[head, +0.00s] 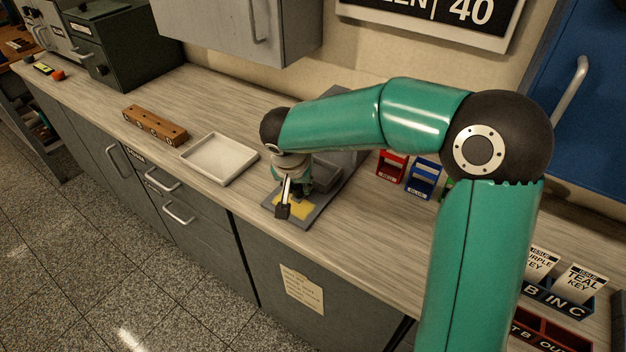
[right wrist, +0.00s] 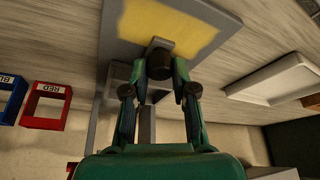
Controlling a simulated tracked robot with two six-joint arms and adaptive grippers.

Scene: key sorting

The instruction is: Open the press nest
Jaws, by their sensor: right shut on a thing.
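The press nest is a grey base plate (head: 312,217) with a yellow patch (head: 303,208) at the counter's front edge. A grey box-like part (head: 327,176) stands behind the patch, partly hidden by my arm. A pale bar with a dark block end (head: 283,211) stands out over the plate's front. My right gripper (head: 291,186) points down over the plate. In the right wrist view its fingers (right wrist: 160,72) are closed around a dark round knob (right wrist: 159,63), with the yellow patch (right wrist: 170,25) just beyond. How far the nest is open cannot be told. My left gripper is out of view.
A white tray (head: 184,153) and a wooden block with holes (head: 154,125) lie to the left. A red holder (head: 391,167) and a blue holder (head: 423,179) stand to the right, near my arm. A grey wall cabinet (head: 240,30) hangs above. Counter between tray and plate is clear.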

